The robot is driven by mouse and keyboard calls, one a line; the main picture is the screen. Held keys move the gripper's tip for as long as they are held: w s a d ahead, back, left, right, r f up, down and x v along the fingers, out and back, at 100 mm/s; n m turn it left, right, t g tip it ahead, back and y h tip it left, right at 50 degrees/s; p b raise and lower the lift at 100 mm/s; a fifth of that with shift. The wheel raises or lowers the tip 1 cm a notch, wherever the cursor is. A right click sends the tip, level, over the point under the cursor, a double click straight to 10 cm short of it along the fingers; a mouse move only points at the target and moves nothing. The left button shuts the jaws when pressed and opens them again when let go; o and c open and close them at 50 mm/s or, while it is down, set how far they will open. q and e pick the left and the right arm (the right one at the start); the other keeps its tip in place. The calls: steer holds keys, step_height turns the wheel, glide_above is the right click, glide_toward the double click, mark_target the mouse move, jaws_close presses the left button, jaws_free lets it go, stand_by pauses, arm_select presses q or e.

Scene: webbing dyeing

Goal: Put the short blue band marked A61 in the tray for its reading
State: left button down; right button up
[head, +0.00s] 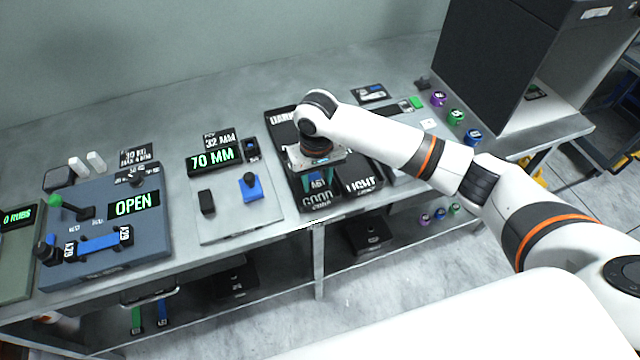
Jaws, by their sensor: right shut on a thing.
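My right gripper (317,177) points down over the black tray section marked GOOD (318,200), at the front of the dark trays. It is shut on a short blue band (317,183) with a label that seems to read A61; the gripper hides most of the band. I cannot tell whether the band touches the tray floor. The section marked LIGHT (364,187) is just to the right, and one marked DARK (282,116) is behind, partly covered by my arm. My left gripper is not in view.
A grey gauge plate (226,218) with a 70 MM display (213,159) stands left of the trays. Further left, a blue-grey fixture (147,226) shows OPEN and holds another blue band (99,243). A dark cabinet (494,70) and several coloured rolls stand at right.

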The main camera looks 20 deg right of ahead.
steer(key=shift+f, duration=2.2)
steer(key=o, duration=1)
steer(key=shift+f, duration=0.1)
step_height(320, 180, up, 12)
steer(key=shift+r+b, duration=0.2)
steer(key=shift+b, duration=0.15)
